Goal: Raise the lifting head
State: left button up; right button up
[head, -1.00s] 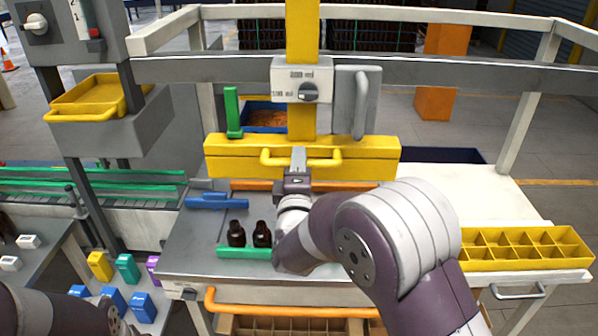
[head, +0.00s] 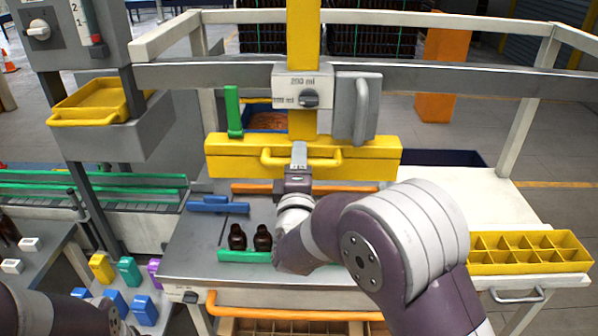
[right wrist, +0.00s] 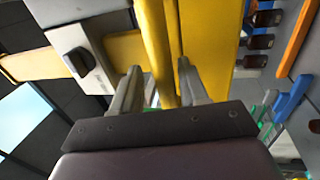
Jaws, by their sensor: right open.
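The lifting head is a wide yellow block (head: 225,158) with a front bar handle (head: 332,161), set on a yellow column (head: 303,30) above the bench. My right gripper (head: 299,153) is at the middle of the handle. In the right wrist view its two fingers (right wrist: 158,85) are apart, with the yellow bar (right wrist: 156,45) running between them. I cannot tell whether either finger touches it. My left gripper is out of view.
Two amber bottles (head: 237,237) stand by a green strip (head: 240,257) on the bench under the head. A grey box with a knob (head: 309,98) is on the column. A yellow divided tray (head: 528,268) lies at right.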

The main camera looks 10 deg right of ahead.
jog(key=b+v, duration=0.4)
jog(key=v, duration=0.8)
jog(key=shift+s, duration=0.2)
